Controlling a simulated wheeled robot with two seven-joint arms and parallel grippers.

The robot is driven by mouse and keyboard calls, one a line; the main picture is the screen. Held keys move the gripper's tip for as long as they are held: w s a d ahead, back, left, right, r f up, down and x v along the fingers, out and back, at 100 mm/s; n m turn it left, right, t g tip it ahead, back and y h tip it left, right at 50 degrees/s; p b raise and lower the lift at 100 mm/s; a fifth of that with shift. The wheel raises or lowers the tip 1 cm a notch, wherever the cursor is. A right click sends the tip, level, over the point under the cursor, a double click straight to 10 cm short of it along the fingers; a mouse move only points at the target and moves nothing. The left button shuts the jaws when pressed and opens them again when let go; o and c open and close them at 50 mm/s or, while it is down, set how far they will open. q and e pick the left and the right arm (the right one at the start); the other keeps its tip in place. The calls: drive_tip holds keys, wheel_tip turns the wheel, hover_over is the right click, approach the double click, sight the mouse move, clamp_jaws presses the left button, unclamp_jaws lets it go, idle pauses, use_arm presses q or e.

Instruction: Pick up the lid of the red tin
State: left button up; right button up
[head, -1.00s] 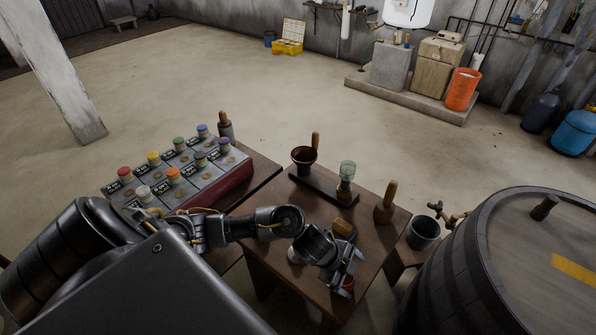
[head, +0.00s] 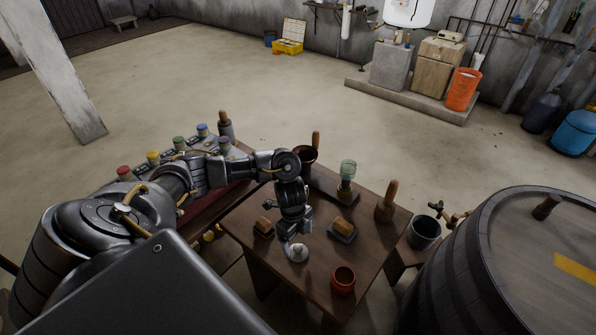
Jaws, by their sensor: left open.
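A small red tin (head: 343,281) stands on the near part of the brown table; its top looks dark inside, and I cannot make out a lid on it. A pale, round, shiny object (head: 298,253) lies to its left; I cannot tell whether it is the lid. My left gripper (head: 289,238) points down just behind the pale object, open, with nothing visible between its fingers. It is apart from the red tin, to its upper left. Whether the fingers touch the pale object is unclear. My right gripper is not in view.
Two wooden-handled blocks (head: 343,229) flank the gripper. Behind are a dark stand with a green glass (head: 348,170) and a wooden pestle-like piece (head: 387,200). A rack of colour-topped jars (head: 179,143) is partly behind my arm. A barrel (head: 500,270) stands at right.

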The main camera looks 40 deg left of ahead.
sight(298, 247)
use_arm(q)
drive_tip(key=shift+d+f+p, duration=0.1)
drive_tip(key=shift+f+p, duration=0.3)
drive_tip(key=shift+f, duration=2.65)
drive_tip(key=c, duration=1.1)
drive_tip(key=shift+o, duration=0.2)
drive_tip(key=shift+r, duration=0.15)
